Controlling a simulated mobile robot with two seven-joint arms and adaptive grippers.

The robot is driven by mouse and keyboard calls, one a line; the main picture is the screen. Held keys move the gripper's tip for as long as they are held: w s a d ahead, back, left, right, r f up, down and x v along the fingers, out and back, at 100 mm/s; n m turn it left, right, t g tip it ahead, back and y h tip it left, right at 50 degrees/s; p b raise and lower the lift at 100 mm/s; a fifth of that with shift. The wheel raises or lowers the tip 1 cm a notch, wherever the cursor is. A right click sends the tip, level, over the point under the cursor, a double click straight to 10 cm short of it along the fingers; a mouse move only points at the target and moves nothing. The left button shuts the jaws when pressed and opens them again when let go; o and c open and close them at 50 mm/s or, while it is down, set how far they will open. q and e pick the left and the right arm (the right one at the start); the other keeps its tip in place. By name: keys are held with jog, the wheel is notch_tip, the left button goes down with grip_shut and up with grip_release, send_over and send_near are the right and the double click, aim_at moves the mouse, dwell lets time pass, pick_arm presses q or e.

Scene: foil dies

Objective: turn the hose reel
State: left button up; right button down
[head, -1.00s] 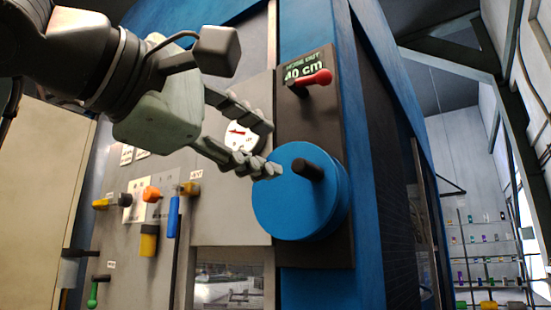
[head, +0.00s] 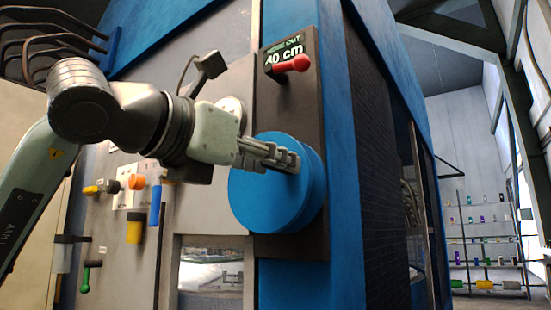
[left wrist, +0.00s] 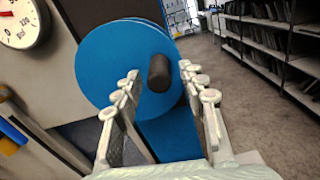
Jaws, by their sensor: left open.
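The blue hose reel (head: 262,205) is a round disc on a dark panel on the machine's front. Its dark crank knob shows in the left wrist view (left wrist: 159,73), between the open fingers; in the head view my fingers hide it. My left gripper (head: 294,160) is open in front of the reel's upper part, and its fingers also show in the left wrist view (left wrist: 163,83). I cannot tell whether they touch the knob. Above the reel, a display (head: 284,54) reads "HOSE OUT 40 cm". My right gripper is not in view.
Yellow, orange and blue handles (head: 155,204) stick out from the panel at left. Shelves (head: 485,245) stand far back right.

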pick_arm(q)
jog(key=shift+x, duration=1.1)
jog(key=shift+c, duration=0.3)
grip_shut()
